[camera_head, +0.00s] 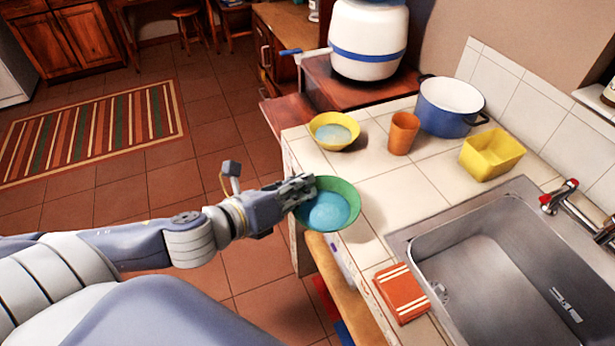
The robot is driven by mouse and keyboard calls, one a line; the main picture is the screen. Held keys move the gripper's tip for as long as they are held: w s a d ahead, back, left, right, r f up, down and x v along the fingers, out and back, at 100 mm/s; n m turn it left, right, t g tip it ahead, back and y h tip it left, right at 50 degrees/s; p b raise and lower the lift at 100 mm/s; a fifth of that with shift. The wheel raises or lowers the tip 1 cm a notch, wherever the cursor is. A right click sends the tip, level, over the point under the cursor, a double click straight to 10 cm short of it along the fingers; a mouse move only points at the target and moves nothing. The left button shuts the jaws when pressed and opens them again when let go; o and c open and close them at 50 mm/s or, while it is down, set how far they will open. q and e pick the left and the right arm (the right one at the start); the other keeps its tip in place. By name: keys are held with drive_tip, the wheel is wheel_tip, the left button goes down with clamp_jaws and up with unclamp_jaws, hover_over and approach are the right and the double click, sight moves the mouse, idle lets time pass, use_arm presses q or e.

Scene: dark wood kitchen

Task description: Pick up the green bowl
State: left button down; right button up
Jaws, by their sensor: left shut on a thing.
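The green bowl (350,193) with a light blue inside is at the left edge of the tiled counter in the head view. It looks partly out over the edge; I cannot tell whether it touches the counter. My left gripper (299,190) comes in from the left and is shut on the left side of the bowl's rim. The fingers hide that part of the rim. My right gripper is not in view.
A yellow bowl (320,121), an orange cup (403,134), a blue pot (450,104) and a yellow container (490,155) stand farther back on the counter. A metal sink (470,260) is at right. An orange striped thing (401,295) lies near the front edge.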

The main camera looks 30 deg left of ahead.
use_arm(q)
drive_tip(key=shift+f+p+v, duration=0.2)
drive_tip(key=shift+p+v, duration=0.45)
drive_tip(key=shift+v, duration=0.3)
drive_tip(key=shift+s+a, duration=0.1)
drive_tip(key=shift+s, duration=0.05)
